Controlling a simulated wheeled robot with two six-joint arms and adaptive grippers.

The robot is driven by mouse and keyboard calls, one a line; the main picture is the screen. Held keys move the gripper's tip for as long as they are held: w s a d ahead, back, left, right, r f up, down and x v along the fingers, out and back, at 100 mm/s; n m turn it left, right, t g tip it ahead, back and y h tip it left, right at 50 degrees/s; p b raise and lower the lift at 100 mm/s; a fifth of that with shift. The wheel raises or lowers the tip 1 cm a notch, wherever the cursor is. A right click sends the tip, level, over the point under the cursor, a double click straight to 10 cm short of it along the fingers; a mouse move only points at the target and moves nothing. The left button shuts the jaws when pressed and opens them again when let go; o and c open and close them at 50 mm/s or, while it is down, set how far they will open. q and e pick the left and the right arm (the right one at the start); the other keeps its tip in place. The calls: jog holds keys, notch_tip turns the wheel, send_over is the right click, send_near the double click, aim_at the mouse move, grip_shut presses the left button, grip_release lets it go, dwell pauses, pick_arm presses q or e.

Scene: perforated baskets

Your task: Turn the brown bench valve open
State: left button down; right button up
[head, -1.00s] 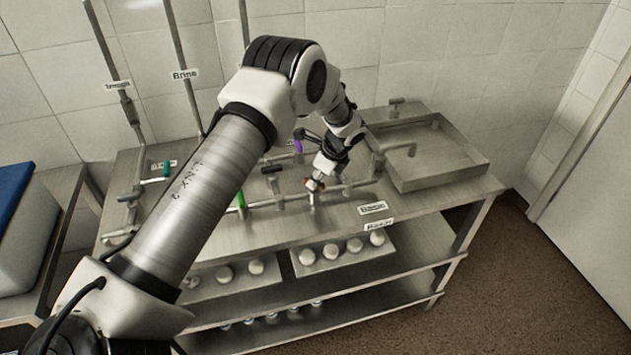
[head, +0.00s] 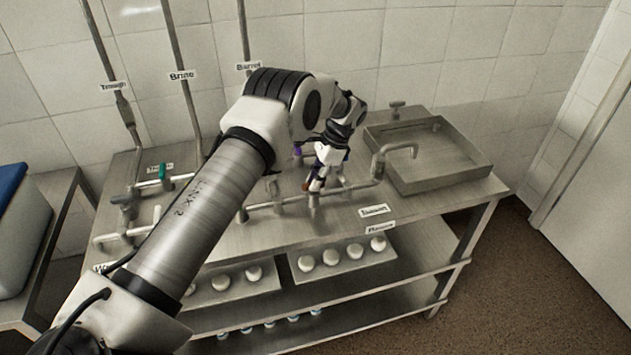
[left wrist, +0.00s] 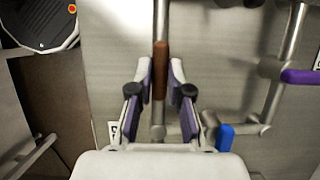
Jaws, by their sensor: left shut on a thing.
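The brown valve handle (left wrist: 160,72) shows in the left wrist view as a short bar, in line with the metal pipe above and below it. My left gripper (left wrist: 160,68) has its fingers on both sides of the handle and is shut on it. In the head view the gripper (head: 316,180) is at the front pipe of the steel bench (head: 345,218), and only a small part of the brown handle (head: 306,186) shows beside the fingers. My right gripper is in neither view.
A blue handle (left wrist: 225,137) and a purple handle (left wrist: 300,76) are close on the right in the wrist view. A green handle (head: 163,171) is at the bench's left. A curved spout (head: 398,149) hangs over the steel basin (head: 425,187). My left arm hides part of the bench.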

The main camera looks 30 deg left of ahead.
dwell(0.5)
pick_arm(q)
jog(key=c, duration=1.1)
grip_release()
jog(key=v, duration=1.2)
jog(key=shift+a+f, duration=0.1)
jog(key=shift+f, duration=0.05)
